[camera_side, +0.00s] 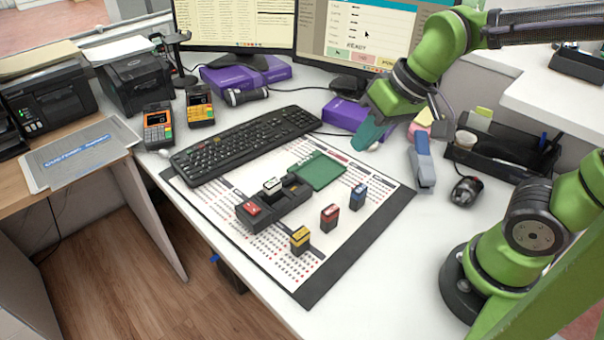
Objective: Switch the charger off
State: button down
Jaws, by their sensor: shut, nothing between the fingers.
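The charger (288,207) looks to be the long dark block on the white printed desk mat. A red piece (251,209), perhaps its switch, is on its near left end; its on or off position is too small to tell. A pale block (272,187) sits at the charger's middle, and its far right part looks dark and empty. My gripper (366,139) is up and to the right of the charger, above the desk beyond the mat. Its teal fingers are shut and empty, pointing down left, well apart from the charger.
Yellow (300,240), red (329,217) and blue (358,197) blocks stand upright right of the charger. A green pad (318,171) lies behind it. A keyboard (246,144) is farther back. A blue-grey stapler-like object (423,163) and a mouse (466,191) are at right.

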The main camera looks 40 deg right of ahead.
jog(key=w+a+f+n+g, duration=0.3)
jog(key=w+a+f+n, duration=0.1)
jog(key=w+a+n, duration=0.25)
jog(key=n+g+h, duration=0.2)
jog(key=n, duration=1.1)
send_near(257, 211)
jog(key=shift+s+a+f, duration=0.1)
jog(key=shift+f, duration=1.4)
jog(key=shift+s+a+f, duration=0.1)
jog(key=shift+f, duration=1.4)
jog(key=shift+f, duration=0.65)
jog(key=shift+w+r, duration=0.15)
jog(key=shift+r, duration=2.3)
